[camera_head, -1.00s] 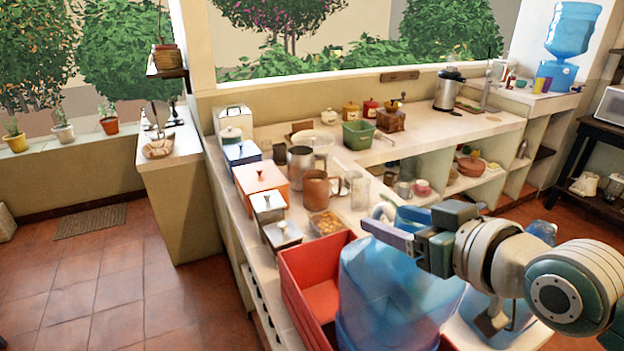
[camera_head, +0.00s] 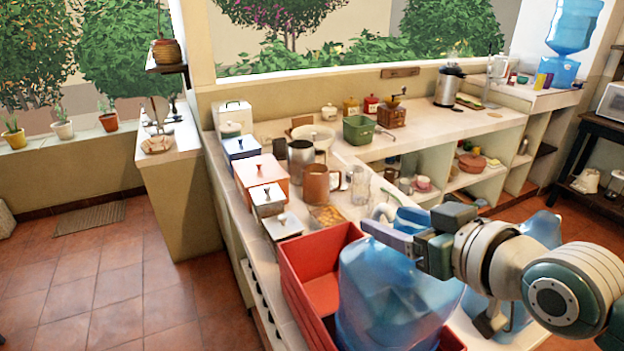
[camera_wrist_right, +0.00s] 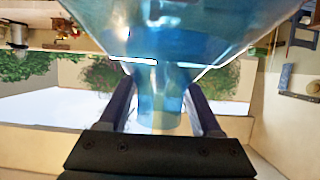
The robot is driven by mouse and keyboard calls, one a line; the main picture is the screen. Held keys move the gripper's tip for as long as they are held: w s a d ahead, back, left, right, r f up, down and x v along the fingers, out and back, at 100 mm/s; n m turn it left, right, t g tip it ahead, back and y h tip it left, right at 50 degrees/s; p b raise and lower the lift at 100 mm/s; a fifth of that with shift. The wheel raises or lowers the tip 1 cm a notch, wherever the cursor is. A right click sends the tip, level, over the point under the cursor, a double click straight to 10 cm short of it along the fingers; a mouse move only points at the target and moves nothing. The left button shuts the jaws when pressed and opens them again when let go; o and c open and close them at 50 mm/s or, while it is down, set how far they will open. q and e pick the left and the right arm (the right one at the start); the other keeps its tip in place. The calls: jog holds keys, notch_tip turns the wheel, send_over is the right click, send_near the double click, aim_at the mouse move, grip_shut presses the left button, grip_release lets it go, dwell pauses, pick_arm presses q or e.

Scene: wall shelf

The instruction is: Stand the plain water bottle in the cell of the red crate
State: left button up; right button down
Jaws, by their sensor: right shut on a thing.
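A large blue translucent water bottle (camera_head: 392,300) shows at the bottom centre of the head view. It overlaps the red crate (camera_head: 312,262), whose left and back walls show beside it. Its lower end is cut off by the frame, so I cannot tell whether it touches the crate floor. My right gripper (camera_head: 392,238) is shut on the bottle near its top. In the right wrist view, the two fingers (camera_wrist_right: 155,105) lie on either side of the bottle's narrow neck (camera_wrist_right: 158,115). My left gripper is not in view.
Another blue bottle (camera_head: 538,235) is partly hidden behind my right arm. Canisters, a brown mug (camera_head: 316,183), a clear glass (camera_head: 360,185) and a shallow tray of food (camera_head: 327,216) stand on the counter behind the crate. Open floor (camera_head: 110,275) lies to the left.

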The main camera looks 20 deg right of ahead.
jog(key=shift+f+b, duration=1.3)
jog(key=shift+f, duration=0.3)
jog(key=shift+f+b, duration=1.3)
jog(key=shift+f, duration=0.3)
jog(key=shift+f+b, duration=0.6)
jog(key=shift+f, duration=0.1)
jog(key=shift+f+b, duration=0.85)
jog(key=shift+f, duration=0.15)
grip_release()
jog(key=shift+s, duration=0.1)
